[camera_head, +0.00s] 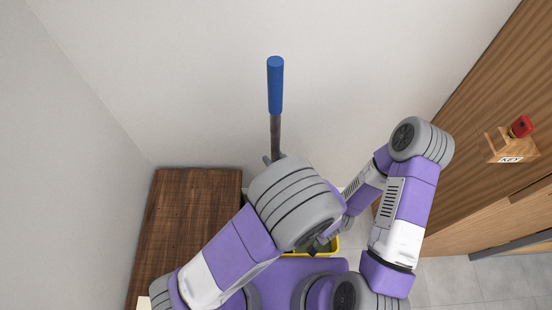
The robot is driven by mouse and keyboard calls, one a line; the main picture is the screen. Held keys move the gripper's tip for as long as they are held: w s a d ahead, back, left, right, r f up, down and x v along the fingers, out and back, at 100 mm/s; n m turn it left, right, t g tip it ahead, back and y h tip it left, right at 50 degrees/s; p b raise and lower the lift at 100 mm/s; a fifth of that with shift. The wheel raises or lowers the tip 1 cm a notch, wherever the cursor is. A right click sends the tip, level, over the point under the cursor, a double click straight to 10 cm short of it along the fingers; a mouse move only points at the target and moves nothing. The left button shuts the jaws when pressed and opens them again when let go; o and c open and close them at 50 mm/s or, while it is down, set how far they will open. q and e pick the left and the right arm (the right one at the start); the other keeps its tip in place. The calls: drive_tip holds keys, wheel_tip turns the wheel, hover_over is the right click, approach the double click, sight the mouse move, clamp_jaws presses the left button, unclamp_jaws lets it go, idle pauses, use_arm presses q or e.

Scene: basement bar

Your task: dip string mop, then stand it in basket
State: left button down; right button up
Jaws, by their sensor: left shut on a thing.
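The mop's blue grip (275,88) and the dark shaft below it stand nearly upright in the middle of the head view. My left gripper (275,158) is shut on the mop's shaft below the blue grip. The mop's lower end and strings are hidden behind my left arm. A yellow-rimmed container (328,250) shows only in part below my left wrist; I cannot tell whether it is a bucket or the basket, or whether the mop is in it.
A dark wooden surface (185,225) stands at the left against the wall. A brown wooden panel (475,90) is at the right, with a small key holder (512,146) bearing a red item. Grey floor tiles (450,285) show at the lower right.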

use_arm(q)
drive_tip(key=c, duration=0.8)
unclamp_jaws()
drive_tip(key=shift+f, duration=0.15)
